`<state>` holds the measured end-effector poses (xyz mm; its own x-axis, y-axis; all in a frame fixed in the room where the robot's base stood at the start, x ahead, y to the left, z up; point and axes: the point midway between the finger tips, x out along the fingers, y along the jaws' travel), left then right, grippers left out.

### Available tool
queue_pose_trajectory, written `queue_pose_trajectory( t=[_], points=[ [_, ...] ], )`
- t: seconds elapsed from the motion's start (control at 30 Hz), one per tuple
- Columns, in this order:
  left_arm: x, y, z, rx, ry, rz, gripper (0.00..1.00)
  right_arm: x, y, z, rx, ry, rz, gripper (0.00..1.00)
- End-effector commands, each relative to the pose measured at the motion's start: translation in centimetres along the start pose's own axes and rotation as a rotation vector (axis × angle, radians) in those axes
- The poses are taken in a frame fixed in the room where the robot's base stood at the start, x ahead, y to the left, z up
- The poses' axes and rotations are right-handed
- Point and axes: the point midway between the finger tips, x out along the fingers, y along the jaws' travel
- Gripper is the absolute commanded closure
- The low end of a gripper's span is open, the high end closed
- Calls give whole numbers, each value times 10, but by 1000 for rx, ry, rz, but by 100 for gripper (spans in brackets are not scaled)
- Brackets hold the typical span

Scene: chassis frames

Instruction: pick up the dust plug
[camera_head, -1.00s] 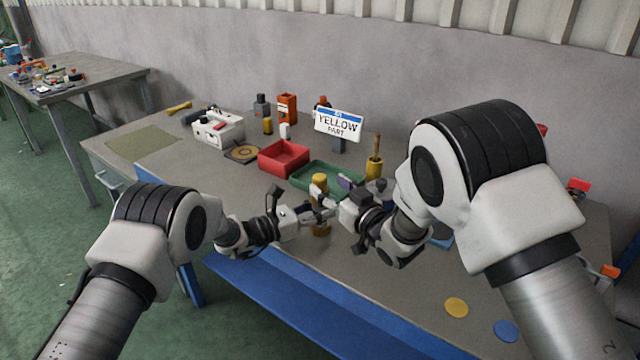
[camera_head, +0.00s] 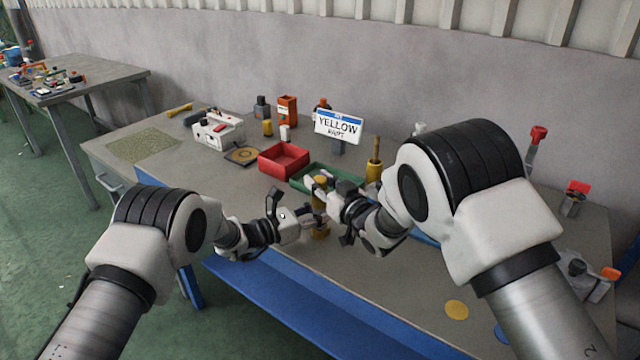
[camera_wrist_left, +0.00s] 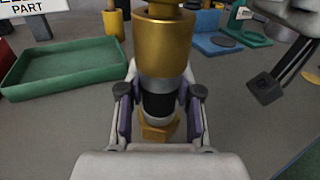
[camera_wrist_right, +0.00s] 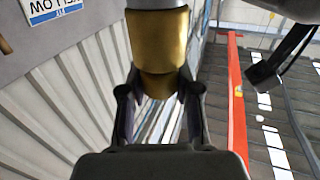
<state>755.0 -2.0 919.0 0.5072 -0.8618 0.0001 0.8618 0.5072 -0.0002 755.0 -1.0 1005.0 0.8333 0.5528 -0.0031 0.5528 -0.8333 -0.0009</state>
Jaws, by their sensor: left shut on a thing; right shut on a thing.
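A gold cap-like part, apparently the dust plug (camera_wrist_left: 163,45), sits on top of an upright fitting with a silver cone, a black band (camera_wrist_left: 158,103) and a gold base (camera_wrist_left: 158,130). My left gripper (camera_wrist_left: 160,103) is shut around the fitting at the black band. My right gripper (camera_wrist_right: 159,98) is shut on the narrower end of the gold plug (camera_wrist_right: 158,40). In the head view, the right gripper (camera_head: 322,190) is above the left gripper (camera_head: 315,222), and the arms partly hide the fitting.
A green tray (camera_head: 300,183) lies just behind the grippers, with a red bin (camera_head: 284,160) to its left. A "YELLOW PART" sign (camera_head: 338,125) stands behind. A yellow disc (camera_head: 456,310) lies on the clear front of the table.

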Motion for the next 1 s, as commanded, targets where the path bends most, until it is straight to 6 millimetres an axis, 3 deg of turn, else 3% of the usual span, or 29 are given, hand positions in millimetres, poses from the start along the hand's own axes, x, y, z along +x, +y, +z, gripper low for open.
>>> queue_pose_trajectory(
  t=[0.3, 0.47, 0.8, 1.0],
  points=[
    [0, 0, -1, -1, 1, 0, 100, -1, 0, -39, -2, 5, 0, 92],
    [0, 0, -1, -1, 1, 0, 100, -38, 1, -35, 1, 1, 2, 92],
    [0, 0, -1, -1, 1, 0, 100, -145, 1, -35, 4, 2, 4, 92],
    [0, 0, 0, 0, 1, 0, 100, -176, 0, -34, 1, 2, 1, 92]
  ],
)
